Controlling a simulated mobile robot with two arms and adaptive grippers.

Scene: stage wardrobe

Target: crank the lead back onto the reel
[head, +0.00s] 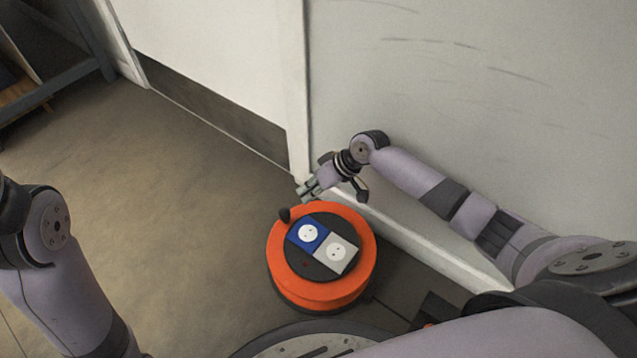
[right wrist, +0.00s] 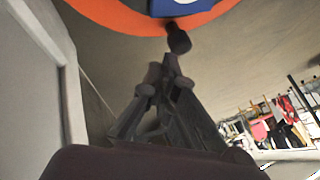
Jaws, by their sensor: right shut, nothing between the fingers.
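The orange cable reel (head: 288,288) stands on the floor near the wall, with a black centre that carries a blue socket (head: 304,231) and a grey socket (head: 341,257). Its black crank knob (head: 284,213) sticks up at the far left of the rim; the knob also shows in the right wrist view (right wrist: 178,40). My right gripper (head: 303,192) is just beyond the reel, close to the knob. In the right wrist view its fingers (right wrist: 162,74) are together and empty, with the knob just past their tips. My left gripper is out of view. I cannot make out any loose lead.
A pale wall (head: 480,90) with a white skirting board runs close along the right of the reel. A white door (head: 220,60) is behind it. Open floor (head: 150,190) lies to the left. A shelf frame (head: 60,75) stands at the far left.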

